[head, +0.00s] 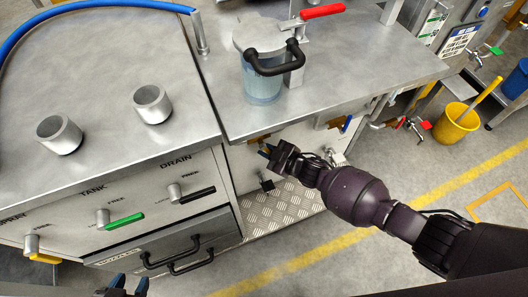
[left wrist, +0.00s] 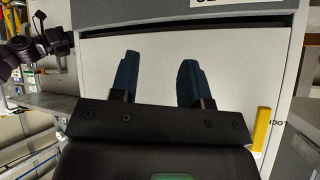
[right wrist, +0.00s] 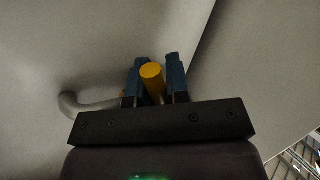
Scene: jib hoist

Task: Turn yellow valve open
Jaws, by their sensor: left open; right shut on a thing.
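The left cabinet's front has a yellow valve lever (head: 42,258) at its left end, under a partly cut-off label. A yellow lever (left wrist: 262,128) also shows at the right edge of the left wrist view, apart from my fingers. My left gripper (head: 128,284) is open and empty in front of the cabinet front; its fingers show in the left wrist view (left wrist: 157,80). My right gripper (head: 268,151) is under the counter edge, shut on a yellow rod-like handle (right wrist: 151,71). The handle's rounded end shows between the fingers; its far part is hidden.
A green lever (head: 125,221) and a black lever (head: 198,193) sit on the cabinet front above a drawer with black handles (head: 190,260). A clear pot with a black handle (head: 263,88) stands on the counter. A yellow bucket (head: 456,124) stands on the floor.

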